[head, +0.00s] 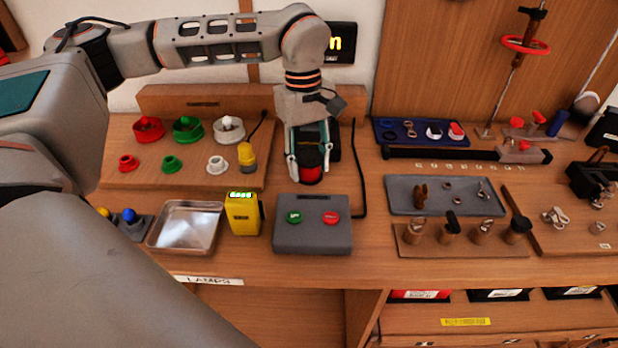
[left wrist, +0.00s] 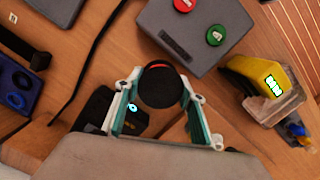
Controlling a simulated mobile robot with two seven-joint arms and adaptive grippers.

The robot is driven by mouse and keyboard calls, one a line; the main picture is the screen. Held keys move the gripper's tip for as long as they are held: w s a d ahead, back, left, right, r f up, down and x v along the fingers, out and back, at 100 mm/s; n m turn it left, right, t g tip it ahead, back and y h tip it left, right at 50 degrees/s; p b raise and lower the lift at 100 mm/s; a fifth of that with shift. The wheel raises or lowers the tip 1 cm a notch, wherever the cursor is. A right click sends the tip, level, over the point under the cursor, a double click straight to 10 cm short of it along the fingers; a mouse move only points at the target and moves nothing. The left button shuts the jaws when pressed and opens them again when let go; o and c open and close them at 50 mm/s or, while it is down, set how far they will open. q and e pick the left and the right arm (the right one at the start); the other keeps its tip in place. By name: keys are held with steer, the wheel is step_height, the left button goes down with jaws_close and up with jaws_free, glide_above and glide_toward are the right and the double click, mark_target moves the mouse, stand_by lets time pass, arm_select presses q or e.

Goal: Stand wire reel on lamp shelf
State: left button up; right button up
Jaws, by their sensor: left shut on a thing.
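The wire reel (head: 312,173), a short black spool with a red band, is between the fingers of my left gripper (head: 308,172), which is shut on it. In the left wrist view the reel (left wrist: 160,88) shows its round black end, with a finger of the gripper (left wrist: 160,108) on either side. It is just behind the grey button box; I cannot tell whether it touches the bench. A "LAMPS" label (head: 208,281) is on the bench's front edge, above an open shelf space (head: 270,318) whose visible part is bare. My right gripper is not in view.
The button box (head: 312,238), a yellow meter (head: 243,213) and a metal tray (head: 186,228) stand along the front of the bench. A black dock-like block (left wrist: 98,108) is close beside the gripper. A divider (head: 362,318) bounds the lower shelf on the right.

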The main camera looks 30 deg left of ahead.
mark_target(309, 178)
arm_select(q)
steer(key=shift+f, duration=2.15)
steer(key=shift+f, duration=0.1)
steer(key=o, duration=1.2)
steer(key=shift+f, duration=0.1)
steer(key=shift+o, duration=0.2)
